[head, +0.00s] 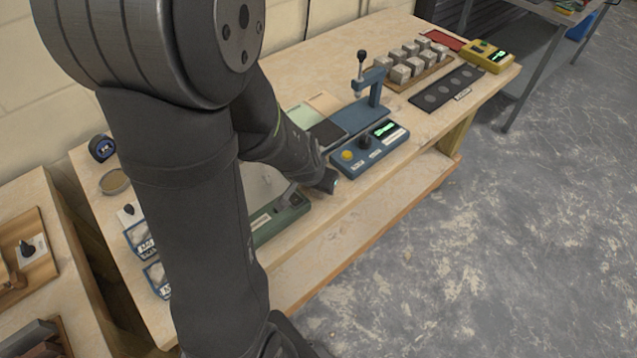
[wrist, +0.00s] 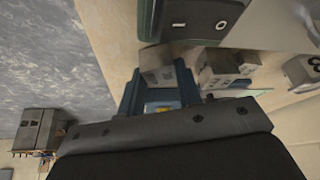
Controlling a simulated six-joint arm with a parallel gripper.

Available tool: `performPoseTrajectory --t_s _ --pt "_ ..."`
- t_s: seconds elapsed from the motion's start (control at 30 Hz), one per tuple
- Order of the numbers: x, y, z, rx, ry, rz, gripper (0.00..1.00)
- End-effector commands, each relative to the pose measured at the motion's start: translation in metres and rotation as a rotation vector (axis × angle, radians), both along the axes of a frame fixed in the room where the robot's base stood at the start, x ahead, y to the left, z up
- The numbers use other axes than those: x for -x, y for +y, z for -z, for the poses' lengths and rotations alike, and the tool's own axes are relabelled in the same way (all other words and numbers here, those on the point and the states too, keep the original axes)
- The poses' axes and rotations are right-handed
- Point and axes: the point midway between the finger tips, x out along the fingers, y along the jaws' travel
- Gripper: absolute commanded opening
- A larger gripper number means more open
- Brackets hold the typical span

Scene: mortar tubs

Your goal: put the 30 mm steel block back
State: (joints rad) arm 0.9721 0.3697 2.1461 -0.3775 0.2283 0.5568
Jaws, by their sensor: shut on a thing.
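In the wrist view my gripper (wrist: 158,88) has its two blue fingers closed on a small grey block (wrist: 157,70). The block sits between the fingertips, just below a dark green device (wrist: 195,15) with a switch. I cannot read any size on the block, nor tell whether it touches the surface beneath. In the head view my arm hides my gripper and the held block. The green device (head: 283,222) shows there partly, beside my arm at the bench's front edge.
In the wrist view other grey pieces (wrist: 220,65) lie right of the fingers. In the head view a blue press (head: 375,140) stands right of my arm. Grey cubes (head: 402,73) stand on a board farther back. Tubs (head: 140,240) sit left of my arm.

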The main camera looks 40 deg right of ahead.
Motion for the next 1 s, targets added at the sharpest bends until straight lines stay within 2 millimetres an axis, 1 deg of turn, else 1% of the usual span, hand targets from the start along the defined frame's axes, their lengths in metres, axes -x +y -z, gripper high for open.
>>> performPoseTrajectory --t_s 0.13,0.17,0.2,0.27,0.53,0.67,0.77,1.0 --pt "0.0 0.0 0.003 0.0 0.0 0.001 0.0" --pt "0.0 0.0 0.003 0.0 0.0 0.001 0.35" --pt "0.0 0.0 0.003 0.0 0.0 0.001 0.43" --pt "0.0 0.0 0.003 0.0 0.0 0.001 0.53" --pt "0.0 0.0 0.003 0.0 0.0 0.001 0.53" --pt "0.0 0.0 -0.002 0.002 -0.001 0.0 0.53" --pt "0.001 0.003 -0.01 0.004 -0.002 0.001 0.53" --pt "0.006 0.015 -0.039 0.004 -0.002 0.0 0.53"
